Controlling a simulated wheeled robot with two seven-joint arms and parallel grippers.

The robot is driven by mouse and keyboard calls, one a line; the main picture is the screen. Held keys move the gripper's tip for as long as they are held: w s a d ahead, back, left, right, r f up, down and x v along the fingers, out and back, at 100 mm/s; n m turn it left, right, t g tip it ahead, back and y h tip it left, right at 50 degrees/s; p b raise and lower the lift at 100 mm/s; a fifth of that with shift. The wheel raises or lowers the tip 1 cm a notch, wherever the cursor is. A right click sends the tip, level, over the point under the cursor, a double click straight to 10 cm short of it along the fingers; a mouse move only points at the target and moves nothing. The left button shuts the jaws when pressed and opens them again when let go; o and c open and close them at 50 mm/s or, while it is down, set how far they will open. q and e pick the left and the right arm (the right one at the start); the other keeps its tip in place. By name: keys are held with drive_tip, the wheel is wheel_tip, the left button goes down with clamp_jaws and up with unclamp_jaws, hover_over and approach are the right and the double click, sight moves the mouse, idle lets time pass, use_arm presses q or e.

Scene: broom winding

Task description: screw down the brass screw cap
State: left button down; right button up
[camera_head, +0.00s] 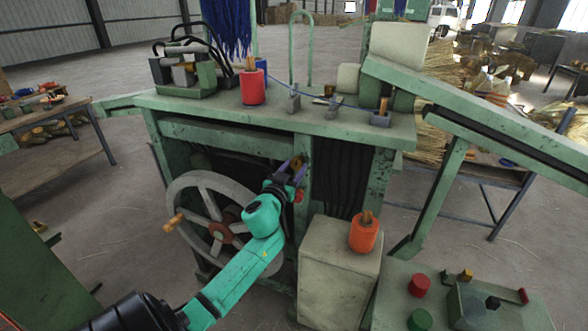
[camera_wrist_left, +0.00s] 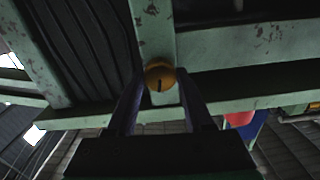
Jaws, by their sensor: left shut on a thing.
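The brass screw cap (camera_wrist_left: 160,76) is a round golden knob with a dark slot, seen in the left wrist view against the green upright post of the machine. In the head view it is a small brass spot (camera_head: 297,161) on the post under the table top, mostly hidden by my gripper. My left gripper (camera_wrist_left: 159,98) has its two fingers on either side of the cap, shut on it. In the head view my left gripper (camera_head: 292,172) reaches up to the post. My right gripper is not in view.
A spoked handwheel (camera_head: 183,181) with a wooden handle is left of my arm. A pale box (camera_head: 336,280) bearing an orange spool (camera_head: 363,234) stands at the right. The green table (camera_head: 330,126) overhangs the post. A red spool (camera_head: 252,86) stands on it.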

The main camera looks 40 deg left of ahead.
use_arm(q)
drive_tip(key=m, duration=1.2)
drive_tip(key=shift+m, duration=0.3)
drive_tip(key=m, duration=0.3)
drive_tip(key=shift+m, duration=0.4)
drive_tip(key=m, duration=0.8)
drive_tip(key=shift+p, duration=0.4)
drive_tip(key=m, duration=0.3)
drive_tip(key=shift+m+p, duration=0.35)
drive_tip(key=shift+m, duration=0.05)
drive_tip(key=shift+m+p, duration=0.45)
drive_tip(key=shift+m, duration=1.35)
